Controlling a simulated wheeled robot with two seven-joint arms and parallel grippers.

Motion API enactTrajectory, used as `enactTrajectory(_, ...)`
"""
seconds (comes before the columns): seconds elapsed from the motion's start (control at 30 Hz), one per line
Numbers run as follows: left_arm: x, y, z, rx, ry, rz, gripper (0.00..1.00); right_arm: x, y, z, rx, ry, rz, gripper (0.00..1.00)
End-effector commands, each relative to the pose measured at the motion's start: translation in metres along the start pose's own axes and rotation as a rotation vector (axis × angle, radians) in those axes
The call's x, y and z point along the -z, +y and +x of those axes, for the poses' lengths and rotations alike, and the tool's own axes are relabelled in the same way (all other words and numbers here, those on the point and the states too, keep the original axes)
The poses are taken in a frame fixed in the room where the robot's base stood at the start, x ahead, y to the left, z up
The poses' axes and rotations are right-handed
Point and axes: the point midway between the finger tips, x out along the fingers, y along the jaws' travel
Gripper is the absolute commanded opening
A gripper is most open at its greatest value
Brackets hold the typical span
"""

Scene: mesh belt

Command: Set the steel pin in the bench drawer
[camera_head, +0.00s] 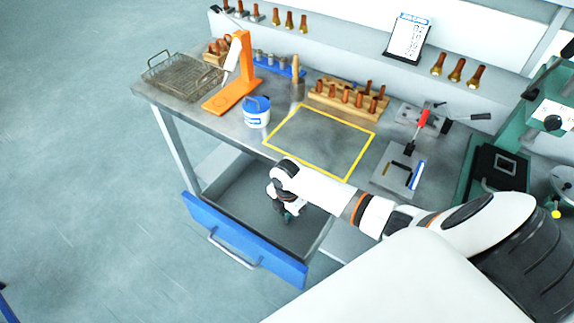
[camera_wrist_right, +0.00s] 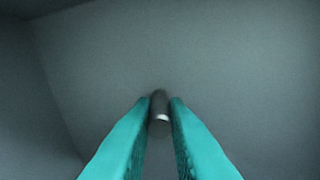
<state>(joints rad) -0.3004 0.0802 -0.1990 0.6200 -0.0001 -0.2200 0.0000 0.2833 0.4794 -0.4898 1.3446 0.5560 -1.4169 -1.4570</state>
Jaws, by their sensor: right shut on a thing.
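My right gripper (camera_head: 287,216) reaches down into the open bench drawer (camera_head: 238,205), which has a blue front and a grey inside. In the right wrist view, the teal fingers of the right gripper (camera_wrist_right: 160,105) are shut on a small grey steel pin (camera_wrist_right: 159,115). The drawer's grey floor (camera_wrist_right: 230,60) shows behind the pin; I cannot tell whether the pin touches it. In the head view the pin is too small to make out. My left gripper is not in view.
The workbench (camera_head: 222,122) above the drawer holds a wire basket (camera_head: 180,78), an orange stand (camera_head: 235,85), a white and blue tub (camera_head: 257,112), a wooden block with brown pegs (camera_head: 345,100) and a clamp fixture (camera_head: 400,168). The yellow-outlined area (camera_head: 318,140) is empty.

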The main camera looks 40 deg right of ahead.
Motion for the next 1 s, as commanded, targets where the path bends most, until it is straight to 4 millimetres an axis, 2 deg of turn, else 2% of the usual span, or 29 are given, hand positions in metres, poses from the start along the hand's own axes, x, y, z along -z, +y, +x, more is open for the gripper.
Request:
enactTrajectory(0.17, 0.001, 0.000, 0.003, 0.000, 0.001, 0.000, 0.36, 0.000, 0.000, 0.004, 0.000, 0.000, 0.001, 0.00)
enactTrajectory(0.2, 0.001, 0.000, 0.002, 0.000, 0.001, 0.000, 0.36, 0.000, 0.000, 0.003, 0.001, 0.000, 0.001, 0.19)
enactTrajectory(0.3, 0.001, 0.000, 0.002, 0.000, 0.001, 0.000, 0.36, 0.000, 0.000, 0.003, 0.000, 0.000, 0.001, 0.35)
enactTrajectory(0.57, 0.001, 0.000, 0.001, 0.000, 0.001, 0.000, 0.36, 0.000, 0.000, 0.003, 0.000, 0.000, 0.001, 0.36)
enactTrajectory(0.7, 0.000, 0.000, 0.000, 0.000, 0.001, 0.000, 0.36, 0.001, -0.001, -0.005, 0.002, 0.001, 0.001, 0.36)
enactTrajectory(0.87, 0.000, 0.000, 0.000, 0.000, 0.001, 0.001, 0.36, 0.001, -0.001, -0.033, 0.004, 0.002, -0.001, 0.36)
enactTrajectory(1.0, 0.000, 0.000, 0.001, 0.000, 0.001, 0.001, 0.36, 0.001, -0.001, -0.064, 0.005, 0.002, -0.001, 0.36)
